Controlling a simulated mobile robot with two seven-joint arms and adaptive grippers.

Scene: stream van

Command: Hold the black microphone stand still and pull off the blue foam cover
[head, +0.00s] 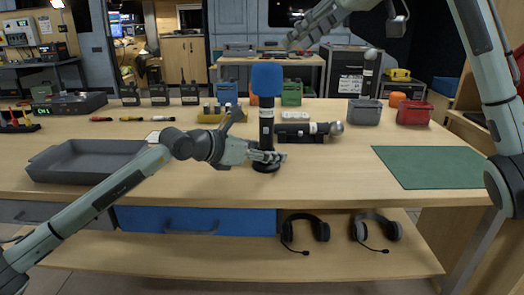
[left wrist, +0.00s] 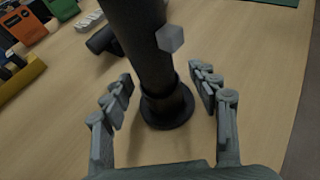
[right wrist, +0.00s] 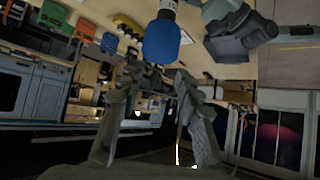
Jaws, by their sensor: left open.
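The black microphone stand (head: 266,147) stands upright on the table, with a round base that also shows in the left wrist view (left wrist: 168,112). The blue foam cover (head: 267,79) sits on the microphone at its top; in the right wrist view the cover (right wrist: 161,41) appears beyond the fingertips. My left gripper (head: 272,156) is open low at the stand, with a finger on either side of the post in the left wrist view (left wrist: 162,82). My right gripper (head: 292,39) is above and right of the cover, its fingers apart (right wrist: 152,78) and empty.
Behind the stand lies a dark device (head: 302,131) with a silver end. A grey tray (head: 85,160) is at left, a green mat (head: 430,167) at right. Grey (head: 365,112) and red (head: 414,113) bins stand at back right. Bare table lies between stand and mat.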

